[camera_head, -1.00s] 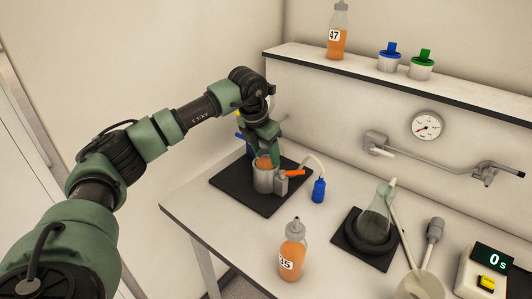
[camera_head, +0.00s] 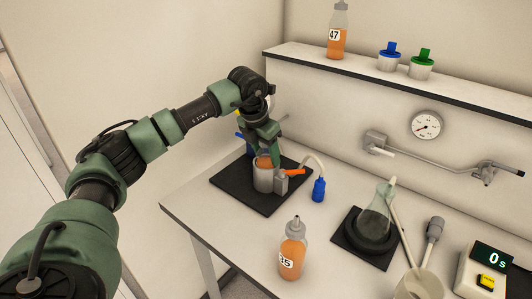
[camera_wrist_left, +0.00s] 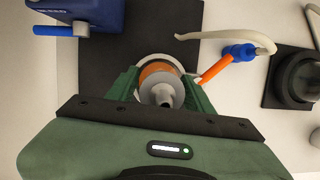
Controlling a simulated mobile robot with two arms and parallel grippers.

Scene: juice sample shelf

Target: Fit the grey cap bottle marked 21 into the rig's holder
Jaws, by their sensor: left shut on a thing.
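My left gripper (camera_head: 264,148) is over the rig's holder (camera_head: 264,179), a grey cup on a black base plate (camera_head: 234,190). It is shut on a bottle with orange juice (camera_head: 265,162) and a grey cap, which stands in the holder's mouth. In the left wrist view the fingers (camera_wrist_left: 163,95) close on either side of the grey cap (camera_wrist_left: 163,92), and the orange body (camera_wrist_left: 157,69) shows inside the holder's rim. The bottle's label is hidden, so its number cannot be read. I cannot tell whether it is fully down. My right gripper is not in view.
An orange lever (camera_head: 294,173) and a blue fitting (camera_head: 319,190) with a hose sit right of the holder. A bottle marked 35 (camera_head: 292,252) stands near the table's front. A bottle marked 47 (camera_head: 338,40) is on the shelf. A flask (camera_head: 375,220) stands to the right.

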